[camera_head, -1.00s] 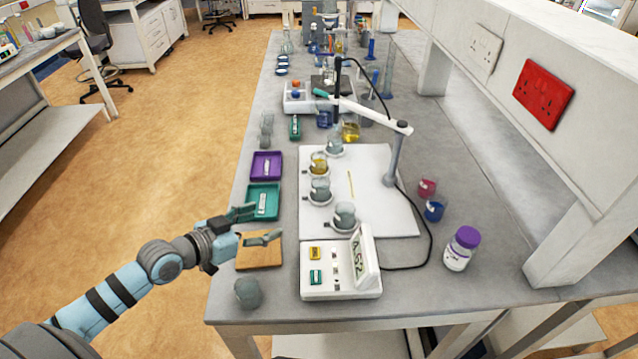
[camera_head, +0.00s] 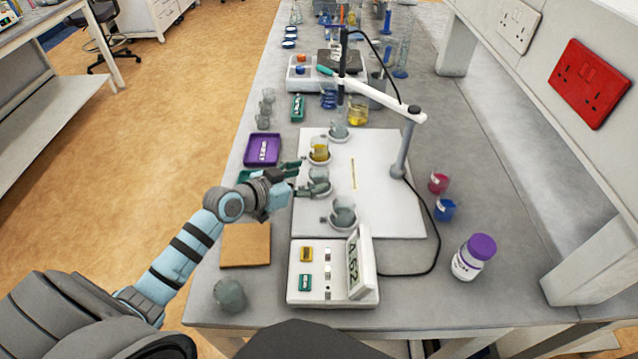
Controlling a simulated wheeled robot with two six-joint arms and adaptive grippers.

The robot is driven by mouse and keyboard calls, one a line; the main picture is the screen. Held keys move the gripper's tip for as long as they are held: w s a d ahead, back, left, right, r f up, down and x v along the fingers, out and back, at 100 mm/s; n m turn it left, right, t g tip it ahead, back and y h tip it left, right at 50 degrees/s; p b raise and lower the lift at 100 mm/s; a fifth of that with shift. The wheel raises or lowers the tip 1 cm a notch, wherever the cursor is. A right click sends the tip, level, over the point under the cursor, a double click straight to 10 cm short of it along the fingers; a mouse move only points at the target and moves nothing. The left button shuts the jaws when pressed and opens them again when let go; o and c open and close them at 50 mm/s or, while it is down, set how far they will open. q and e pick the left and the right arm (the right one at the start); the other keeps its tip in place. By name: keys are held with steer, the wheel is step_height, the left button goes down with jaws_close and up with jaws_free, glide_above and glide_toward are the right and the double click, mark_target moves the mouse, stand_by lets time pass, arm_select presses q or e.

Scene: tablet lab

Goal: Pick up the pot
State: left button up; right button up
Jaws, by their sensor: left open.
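No single thing is clearly marked as the pot. One possible pot is the white jar with a purple lid (camera_head: 473,257), upright on the bench at the right. A cup with yellow liquid (camera_head: 319,151) stands between the middle and far ones. My left gripper (camera_head: 308,176) is open at the mat's left edge, its fingers beside the middle cup and partly overlapping it. Contact cannot be told. My right gripper is out of view.
A white meter (camera_head: 330,287) stands in front of the mat. A jointed white arm on a grey post (camera_head: 403,150) spans the back of the mat (camera_head: 395,215). Clear bench surrounds the jar.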

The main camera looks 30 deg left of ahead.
mark_target(311, 179)
arm_select(q)
steer(key=x, duration=0.4)
steer(key=shift+w+d+f, duration=0.25)
steer(key=shift+d+f, duration=0.05)
steer(key=shift+s+r, duration=0.1)
steer(key=shift+s, duration=0.05)
steer(key=shift+c, duration=1.1)
steer(key=c, duration=1)
steer(key=shift+c, duration=0.2)
